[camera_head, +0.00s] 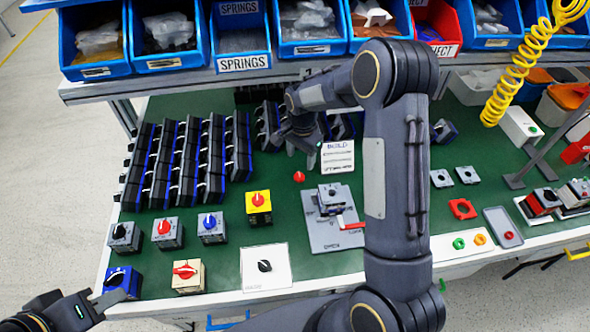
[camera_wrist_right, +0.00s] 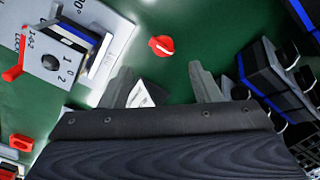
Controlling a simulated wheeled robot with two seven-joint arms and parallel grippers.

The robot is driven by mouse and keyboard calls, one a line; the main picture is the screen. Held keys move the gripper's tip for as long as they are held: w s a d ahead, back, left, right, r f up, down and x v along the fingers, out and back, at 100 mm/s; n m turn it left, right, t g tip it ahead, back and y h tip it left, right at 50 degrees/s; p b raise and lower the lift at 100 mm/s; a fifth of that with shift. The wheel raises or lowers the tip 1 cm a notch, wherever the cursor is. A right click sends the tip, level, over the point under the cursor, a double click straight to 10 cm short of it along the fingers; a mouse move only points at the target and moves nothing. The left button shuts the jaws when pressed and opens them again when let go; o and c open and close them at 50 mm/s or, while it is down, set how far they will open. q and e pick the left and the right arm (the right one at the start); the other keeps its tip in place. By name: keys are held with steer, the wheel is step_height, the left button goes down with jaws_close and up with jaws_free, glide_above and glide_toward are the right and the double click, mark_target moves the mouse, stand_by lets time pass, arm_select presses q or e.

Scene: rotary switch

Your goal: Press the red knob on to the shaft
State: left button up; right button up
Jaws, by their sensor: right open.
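The loose red knob (camera_head: 299,176) lies on the green table top, left of the grey switch body (camera_head: 333,196). In the right wrist view the red knob (camera_wrist_right: 161,46) lies beyond the fingertips, apart from them. The switch body (camera_wrist_right: 55,62) there shows a dark round centre without a knob; I cannot make out the shaft clearly. It sits in a grey fixture (camera_head: 322,236) with a red handle. My right gripper (camera_wrist_right: 162,82) is open and empty; in the head view (camera_head: 297,142) it hangs behind the knob. My left gripper (camera_head: 112,300) is at the lower left, its opening unclear.
Rows of dark switch blocks (camera_head: 180,160) stand on the left, beside and behind my right gripper. Several finished switches (camera_head: 211,228) stand at the front left. Blue bins (camera_head: 240,42) line the shelf above.

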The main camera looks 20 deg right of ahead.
mark_target(300, 174)
steer(key=f+b, duration=0.1)
steer(key=f, duration=0.2)
steer(key=shift+w+f, duration=0.1)
steer(key=shift+w, duration=0.1)
steer(key=f+b, duration=0.1)
steer(key=f, duration=0.1)
steer(key=f+b, duration=0.2)
steer(key=f, duration=0.1)
steer(key=shift+w+d+f, duration=0.1)
steer(key=shift+w+f, duration=0.1)
steer(key=shift+f, duration=0.1)
steer(key=shift+r, duration=0.1)
steer(key=shift+c, duration=0.5)
steer(key=c, duration=1)
